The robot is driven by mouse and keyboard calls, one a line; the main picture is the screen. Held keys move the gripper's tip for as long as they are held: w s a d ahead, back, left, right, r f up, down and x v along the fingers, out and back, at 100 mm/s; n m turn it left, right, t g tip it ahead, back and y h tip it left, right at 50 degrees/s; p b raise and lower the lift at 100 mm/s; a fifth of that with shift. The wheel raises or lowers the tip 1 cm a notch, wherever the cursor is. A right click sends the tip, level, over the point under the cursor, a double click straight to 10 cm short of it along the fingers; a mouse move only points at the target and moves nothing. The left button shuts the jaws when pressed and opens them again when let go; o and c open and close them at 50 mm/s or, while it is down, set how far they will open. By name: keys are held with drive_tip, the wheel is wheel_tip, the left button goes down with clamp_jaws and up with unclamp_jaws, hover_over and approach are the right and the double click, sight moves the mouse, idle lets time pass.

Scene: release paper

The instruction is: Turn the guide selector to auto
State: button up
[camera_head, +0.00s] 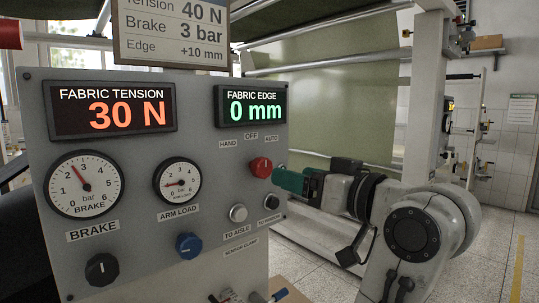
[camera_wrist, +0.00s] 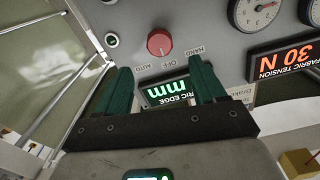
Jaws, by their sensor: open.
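The guide selector is a red round knob (camera_head: 261,167) on the right side of the grey panel, below the HAND, OFF and AUTO labels. It also shows in the wrist view (camera_wrist: 160,42), just beyond my fingertips and roughly centred between them. Its small pale mark appears to face the OFF label, though it is too small to be sure. My gripper (camera_head: 278,177) has green fingers and is right of the knob in the head view. In the wrist view my gripper (camera_wrist: 161,65) is open, with nothing between its fingertips.
A silver button (camera_head: 238,213) and a black one (camera_head: 270,202) sit below the selector. A blue knob (camera_head: 189,246) and a black knob (camera_head: 102,269) are lower left. The fabric edge display (camera_head: 251,106) reads 0 mm. A sign (camera_head: 172,32) stands above the panel.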

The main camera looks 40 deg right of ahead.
sight(266, 168)
drive_tip(key=w, duration=0.8)
drive_tip(key=shift+w+a, duration=0.15)
drive_tip(key=shift+a, duration=0.2)
drive_tip(key=shift+c, duration=0.2)
drive_tip(key=c, duration=1)
drive_tip(key=shift+p, duration=0.3)
